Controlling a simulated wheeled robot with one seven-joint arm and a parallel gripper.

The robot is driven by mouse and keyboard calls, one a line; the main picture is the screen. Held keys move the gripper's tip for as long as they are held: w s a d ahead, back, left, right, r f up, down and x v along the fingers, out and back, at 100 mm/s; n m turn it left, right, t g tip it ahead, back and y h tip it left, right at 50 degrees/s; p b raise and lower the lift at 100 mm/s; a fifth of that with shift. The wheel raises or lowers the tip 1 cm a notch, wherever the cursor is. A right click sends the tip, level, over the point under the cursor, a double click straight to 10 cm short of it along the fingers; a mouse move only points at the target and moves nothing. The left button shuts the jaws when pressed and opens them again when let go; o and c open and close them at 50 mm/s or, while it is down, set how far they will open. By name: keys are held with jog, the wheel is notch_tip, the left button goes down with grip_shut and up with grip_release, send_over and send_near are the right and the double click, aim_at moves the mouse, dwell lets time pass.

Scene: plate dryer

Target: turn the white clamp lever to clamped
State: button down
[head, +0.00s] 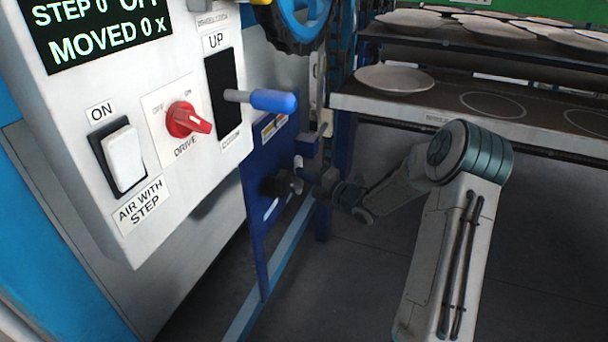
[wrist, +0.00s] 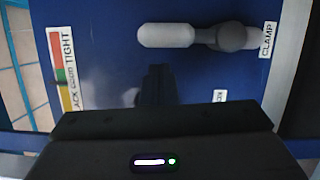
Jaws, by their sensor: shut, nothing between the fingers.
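The white clamp lever (wrist: 165,35) shows in the wrist view on a blue panel (wrist: 105,25). Its pale grip points left from a dark grey round pivot (wrist: 232,38). A CLAMP label (wrist: 268,40) is right of the pivot, and a partly hidden label (wrist: 219,97) is below. My gripper (wrist: 157,70) is shut and empty, its tips just below the grip in the picture; I cannot tell whether they touch it. In the head view my gripper (head: 274,187) is at the blue panel (head: 256,225), low beside the control box; the lever is hard to make out there.
A tension label (wrist: 66,70) is left of the lever. The control box (head: 190,90) with a blue-handled lever (head: 272,100) stands above and left of my gripper. Racks with plates (head: 395,79) are at the right. Open floor (head: 350,280) is below.

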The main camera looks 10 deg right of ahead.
jog(key=s+a+p+v, duration=0.1)
jog(key=p+v, duration=0.1)
jog(key=v, duration=1)
jog(key=s+r+m+g+h+p, duration=0.2)
jog(key=r+m+h+p, duration=0.45)
jog(key=r+p, duration=0.45)
jog(key=s+r+m+g+h+p, duration=0.25)
jog(key=r+m+h+p, duration=0.45)
jog(key=r, duration=0.7)
jog(key=s+a+r+m+g+y+p, duration=0.1)
jog(key=s+a+r+m+g+p, duration=0.2)
jog(key=s+r+m+p, duration=0.3)
jog(key=s+a+r+m+g+y+p, duration=0.1)
jog(key=s+a+r+m+g+p, duration=0.3)
jog(key=s, duration=1.3)
notch_tip(320, 180, up, 7)
jog(key=a+m+p, duration=0.1)
jog(key=m+p, duration=0.2)
jog(key=p, duration=0.2)
